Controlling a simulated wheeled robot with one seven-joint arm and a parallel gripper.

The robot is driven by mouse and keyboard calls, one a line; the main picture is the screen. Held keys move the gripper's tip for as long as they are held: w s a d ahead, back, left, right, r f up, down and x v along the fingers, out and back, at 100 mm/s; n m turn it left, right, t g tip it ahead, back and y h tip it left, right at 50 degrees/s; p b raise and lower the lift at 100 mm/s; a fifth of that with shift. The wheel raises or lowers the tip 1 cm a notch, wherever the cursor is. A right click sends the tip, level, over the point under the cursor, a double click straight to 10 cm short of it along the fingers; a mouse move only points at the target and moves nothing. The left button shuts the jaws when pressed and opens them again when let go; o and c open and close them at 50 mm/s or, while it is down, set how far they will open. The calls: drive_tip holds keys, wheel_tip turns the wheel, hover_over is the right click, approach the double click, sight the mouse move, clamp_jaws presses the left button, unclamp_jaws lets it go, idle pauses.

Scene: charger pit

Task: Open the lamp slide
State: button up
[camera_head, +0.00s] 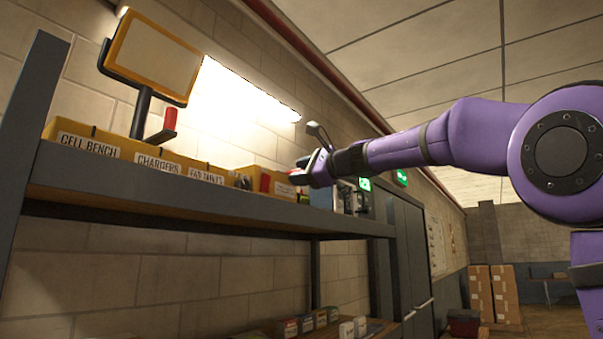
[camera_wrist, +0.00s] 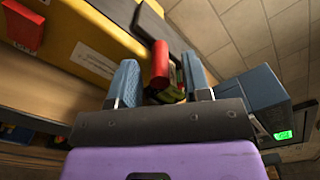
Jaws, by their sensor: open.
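My gripper (camera_head: 305,170) is at the right end of the upper shelf, beside the yellow bins. In the wrist view its two blue-grey fingers (camera_wrist: 160,85) stand apart. A red upright piece (camera_wrist: 160,64) shows between them, with a dark and yellowish part below it; I cannot tell whether the fingers touch it. A second red block (camera_wrist: 24,25) is on the yellow surface at upper left. In the head view a red part (camera_head: 265,183) shows just left of the gripper. No part is clearly marked as the lamp slide. A yellow-framed panel (camera_head: 153,57) stands on a dark post at left, with a red piece (camera_head: 170,118) near it.
The grey shelf (camera_head: 200,206) carries labelled yellow bins (camera_head: 90,143) along the wall. A bright light strip (camera_head: 235,90) is above them. Grey cabinets (camera_head: 400,250) and boxes (camera_head: 493,293) stand farther right. A grey-blue device (camera_wrist: 255,90) with a green display is right of the fingers.

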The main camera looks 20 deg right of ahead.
clamp_jaws()
drive_tip(key=s+a, duration=0.2)
drive_tip(key=a, duration=0.1)
drive_tip(key=s+a, duration=0.1)
drive_tip(key=a, duration=0.1)
drive_tip(key=shift+s+a, duration=0.1)
drive_tip(key=shift+s, duration=0.3)
unclamp_jaws()
drive_tip(key=v, duration=1)
drive_tip(key=shift+s+d, duration=0.25)
drive_tip(key=shift+s, duration=0.05)
